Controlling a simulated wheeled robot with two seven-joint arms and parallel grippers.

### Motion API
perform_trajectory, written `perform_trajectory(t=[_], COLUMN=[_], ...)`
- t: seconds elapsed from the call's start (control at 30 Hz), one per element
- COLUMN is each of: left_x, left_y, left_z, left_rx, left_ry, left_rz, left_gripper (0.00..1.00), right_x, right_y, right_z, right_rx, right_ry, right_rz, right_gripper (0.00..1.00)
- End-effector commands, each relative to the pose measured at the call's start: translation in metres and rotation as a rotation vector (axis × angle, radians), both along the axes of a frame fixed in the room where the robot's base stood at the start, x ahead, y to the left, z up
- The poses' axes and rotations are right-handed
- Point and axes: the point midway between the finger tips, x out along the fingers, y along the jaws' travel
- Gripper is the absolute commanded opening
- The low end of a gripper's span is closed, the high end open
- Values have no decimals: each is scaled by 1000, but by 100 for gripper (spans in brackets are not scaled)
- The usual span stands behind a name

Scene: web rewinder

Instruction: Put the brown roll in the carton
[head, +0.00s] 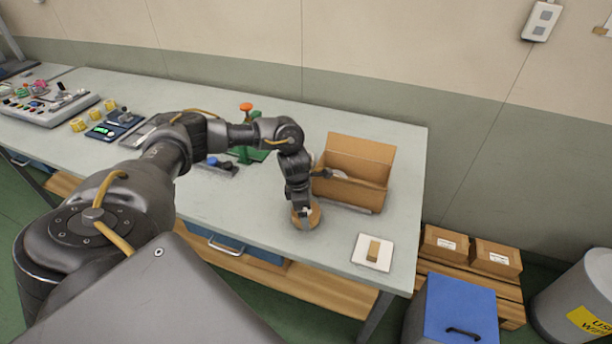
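The brown roll (314,217) is on the table, front of the open cardboard carton (362,152). The carton has its flaps up, and a pale round item (338,173) shows inside it, partly covered by the front flap and my arm. My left gripper (303,212) points down at the brown roll and hides part of it. The fingertips overlap the roll, so whether they are closed on it is too small to tell. My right gripper is out of the picture.
A white square plate with a tan block (373,251) lies at the table's front right. A green stand with an orange knob (246,107) is behind my arm. Control boxes (48,104) and yellow blocks (78,125) are at the left. The table (270,215) is bare left of the roll.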

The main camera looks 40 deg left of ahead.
Motion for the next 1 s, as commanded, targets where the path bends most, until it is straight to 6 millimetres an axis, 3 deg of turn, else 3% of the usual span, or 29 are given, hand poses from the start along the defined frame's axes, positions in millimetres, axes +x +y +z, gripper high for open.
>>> perform_trajectory(t=[0.17, 0.5, 0.57, 0.83, 1.0], left_x=[0, 0, 0, 1, 2], left_y=[0, 0, 0, 0, 0], left_z=[0, 0, 1, 3, 18], left_rx=[0, 0, 0, -2, 0], left_ry=[0, 0, -1, -3, -6], left_rz=[0, 0, 0, 1, 0], left_gripper=[97, 53, 49, 49, 49], right_x=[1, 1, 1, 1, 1], right_y=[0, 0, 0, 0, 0], right_z=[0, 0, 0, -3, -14], right_rx=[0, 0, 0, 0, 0], right_ry=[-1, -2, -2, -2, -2], right_rz=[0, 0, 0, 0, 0], right_gripper=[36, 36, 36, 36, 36])
